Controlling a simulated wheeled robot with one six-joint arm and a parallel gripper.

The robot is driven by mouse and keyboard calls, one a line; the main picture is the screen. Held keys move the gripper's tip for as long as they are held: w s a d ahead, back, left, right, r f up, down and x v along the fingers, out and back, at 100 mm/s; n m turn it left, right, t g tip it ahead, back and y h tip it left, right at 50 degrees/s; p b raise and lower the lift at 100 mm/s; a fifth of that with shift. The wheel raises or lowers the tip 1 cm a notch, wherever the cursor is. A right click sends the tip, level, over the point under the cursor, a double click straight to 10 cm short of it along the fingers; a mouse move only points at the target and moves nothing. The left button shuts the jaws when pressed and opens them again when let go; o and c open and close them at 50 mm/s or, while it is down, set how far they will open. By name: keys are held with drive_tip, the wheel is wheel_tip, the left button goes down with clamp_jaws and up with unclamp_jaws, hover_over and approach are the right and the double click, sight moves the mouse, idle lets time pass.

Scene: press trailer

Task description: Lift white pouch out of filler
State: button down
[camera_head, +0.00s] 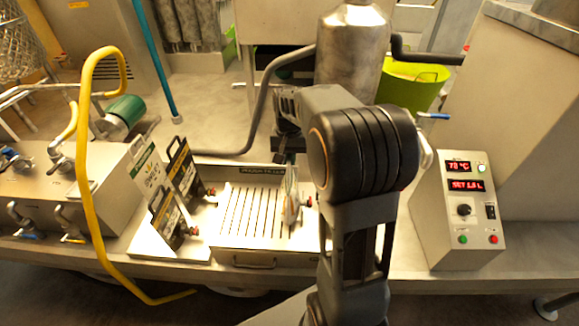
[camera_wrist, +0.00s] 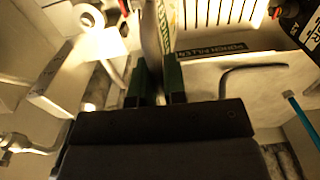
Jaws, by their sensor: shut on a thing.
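The white pouch (camera_head: 292,203) hangs upright at the right end of the filler's slotted tray (camera_head: 225,238) in the head view. My gripper (camera_head: 290,160) is above it, pointing down. In the wrist view my gripper (camera_wrist: 156,75) has its two dark green fingers on either side of the thin, pale pouch (camera_wrist: 155,32), shut on it. The filler's slotted top (camera_wrist: 225,12) and its lettered dark label (camera_wrist: 215,50) show beside the pouch. I cannot tell whether the pouch's lower edge touches the filler. My arm hides the filler's right side in the head view.
Several upright labelled packs (camera_head: 155,192) stand left of the filler. A yellow hose (camera_head: 86,170) loops at the left. A control box (camera_head: 462,215) with red displays stands at the right. A metal cylinder (camera_head: 350,50) and a green bucket (camera_head: 415,85) are behind my arm.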

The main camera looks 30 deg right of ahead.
wheel_tip(320, 180, up, 16)
idle(0.5)
drive_tip(key=shift+f, duration=0.1)
